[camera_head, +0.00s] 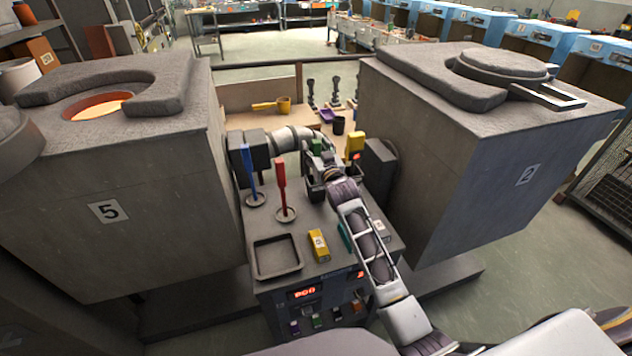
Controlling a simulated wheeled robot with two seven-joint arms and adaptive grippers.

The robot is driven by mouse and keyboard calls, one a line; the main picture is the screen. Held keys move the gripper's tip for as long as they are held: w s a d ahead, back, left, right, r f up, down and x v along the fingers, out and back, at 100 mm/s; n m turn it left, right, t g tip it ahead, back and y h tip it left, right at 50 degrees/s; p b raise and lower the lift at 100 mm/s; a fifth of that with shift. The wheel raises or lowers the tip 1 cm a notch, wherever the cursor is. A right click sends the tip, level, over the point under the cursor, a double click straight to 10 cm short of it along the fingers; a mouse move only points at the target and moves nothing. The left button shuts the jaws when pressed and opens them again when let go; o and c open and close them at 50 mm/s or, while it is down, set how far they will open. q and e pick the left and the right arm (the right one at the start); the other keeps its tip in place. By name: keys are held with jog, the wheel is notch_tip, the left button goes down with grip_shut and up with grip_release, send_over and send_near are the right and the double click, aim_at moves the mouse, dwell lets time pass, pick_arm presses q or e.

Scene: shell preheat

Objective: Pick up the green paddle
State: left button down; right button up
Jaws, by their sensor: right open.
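A green piece (316,147), which looks like the top of the green paddle, shows at the far end of my right arm. Its lower part is hidden, and I cannot tell if the fingers touch it. My right gripper (318,163) is open around or beside it, above the bench between the two furnaces. A blue paddle (249,165) and a red paddle (281,180) stand upright in round dishes to the left. My left gripper is not in view.
An empty square tray (257,265) and a yellow block (318,245) lie at the bench front. A teal-green item (345,236) is beside my arm. A yellow piece (354,145) stands right of the gripper. Furnaces 5 (110,230) and 2 (500,180) wall both sides.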

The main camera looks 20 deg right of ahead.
jog(key=shift+w, duration=0.15)
dwell(0.3)
grip_shut()
jog(key=shift+r, duration=0.1)
notch_tip(320, 180, up, 18)
dwell(0.9)
dwell(0.5)
